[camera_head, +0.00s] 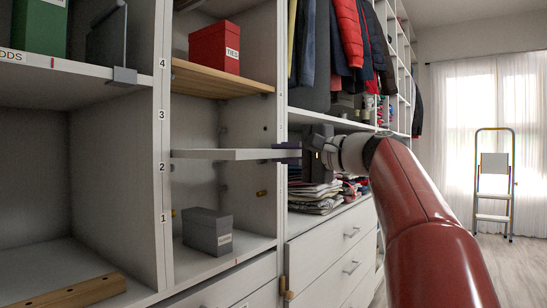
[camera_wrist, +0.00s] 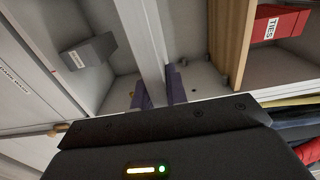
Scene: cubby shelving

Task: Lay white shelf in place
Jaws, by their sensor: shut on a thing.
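The white shelf (camera_head: 225,154) lies roughly level in the middle cubby, a little above the number 2 mark, with its left end close to the divider. Whether it rests on any support is hidden. My gripper (camera_head: 290,153) is shut on its right end, at the cubby's right side. In the wrist view the shelf (camera_wrist: 143,35) runs upright in the picture between my two dark purple fingers (camera_wrist: 158,88). A small peg (camera_head: 173,168) shows just below the shelf at the left, and a brass-coloured peg (camera_head: 262,193) lower on the right wall.
A wooden shelf (camera_head: 205,82) with a red box labelled TIES (camera_head: 214,48) is above. A dark grey box (camera_head: 207,231) stands on the cubby floor below. Folded clothes (camera_head: 314,193) lie to the right, beneath my gripper. A wooden rail (camera_head: 70,292) is at lower left.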

